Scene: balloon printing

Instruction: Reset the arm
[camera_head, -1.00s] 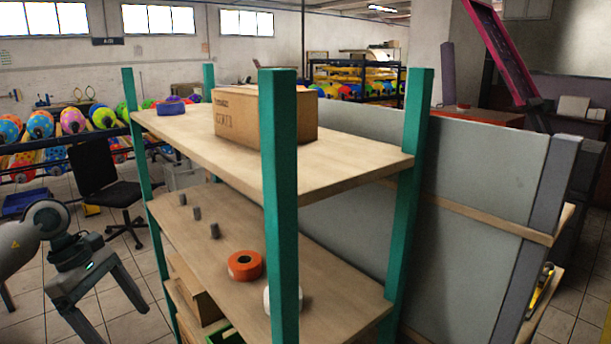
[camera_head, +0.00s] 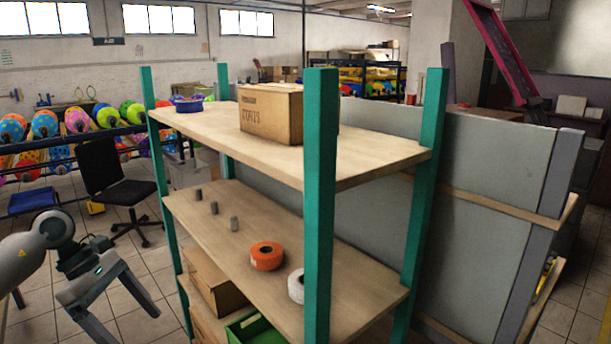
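My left gripper (camera_head: 112,312) is at the lower left, in front of the shelf's left side. Its two fingers are spread wide, and nothing is between them. It is over the tiled floor, apart from the shelf. My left arm comes in from the left edge. My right arm and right gripper are not in the picture.
A shelf with green posts (camera_head: 319,200) and wooden boards stands close ahead. It carries a cardboard box (camera_head: 270,114), a purple tape roll (camera_head: 188,105), an orange roll (camera_head: 266,256) and a white roll (camera_head: 297,286). A black chair (camera_head: 112,180) stands behind my gripper.

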